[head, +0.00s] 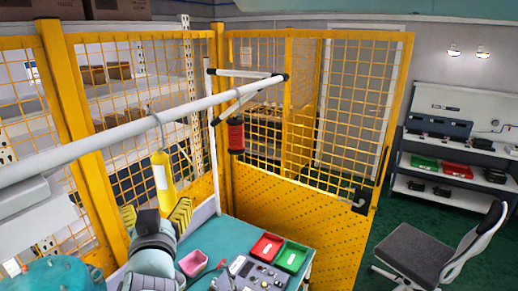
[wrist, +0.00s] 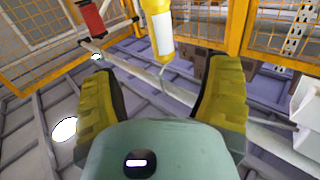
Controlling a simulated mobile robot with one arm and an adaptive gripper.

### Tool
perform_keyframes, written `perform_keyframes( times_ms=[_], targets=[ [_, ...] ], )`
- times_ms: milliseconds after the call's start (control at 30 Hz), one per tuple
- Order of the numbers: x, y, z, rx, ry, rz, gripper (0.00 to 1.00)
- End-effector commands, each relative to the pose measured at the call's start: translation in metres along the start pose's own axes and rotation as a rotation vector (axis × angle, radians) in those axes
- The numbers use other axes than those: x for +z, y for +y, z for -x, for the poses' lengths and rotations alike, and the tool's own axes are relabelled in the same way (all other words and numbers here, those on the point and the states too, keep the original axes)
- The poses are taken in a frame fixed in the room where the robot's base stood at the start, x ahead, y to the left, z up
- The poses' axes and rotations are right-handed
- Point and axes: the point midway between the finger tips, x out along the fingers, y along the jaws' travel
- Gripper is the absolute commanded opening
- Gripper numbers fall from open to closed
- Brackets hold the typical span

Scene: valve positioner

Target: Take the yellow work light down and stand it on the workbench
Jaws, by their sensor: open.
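The yellow work light (head: 162,180), with a pale panel on its side, hangs upright by a hook from the white rail (head: 190,108). My gripper (head: 155,213) is open and empty, just below the light in the head view, with its yellow fingers spread. In the wrist view, the light (wrist: 158,30) lies ahead, between the directions of the two fingers (wrist: 160,98) and apart from them. Its hook and the rail show beyond my fingers. The teal workbench (head: 229,231) stands below, partly hidden by my arm.
A red cylinder (head: 236,137) hangs farther along the rail. On the bench are a pink bin (head: 193,263), a red tray (head: 265,247), a green tray (head: 291,257) and a control box (head: 250,274). Yellow mesh fencing (head: 300,205) encloses the back. A chair (head: 430,250) stands right.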

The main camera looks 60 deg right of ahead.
Motion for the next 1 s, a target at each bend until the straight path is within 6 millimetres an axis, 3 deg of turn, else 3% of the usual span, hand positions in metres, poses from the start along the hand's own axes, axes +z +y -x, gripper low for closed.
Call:
perform_keyframes(
  times_ms=[500,1000],
  targets=[
    [0.004,-0.002,-0.053,-0.004,0.010,-0.004,0.76],
    [0.004,0.000,-0.092,0.004,0.012,-0.001,0.76]
  ],
)
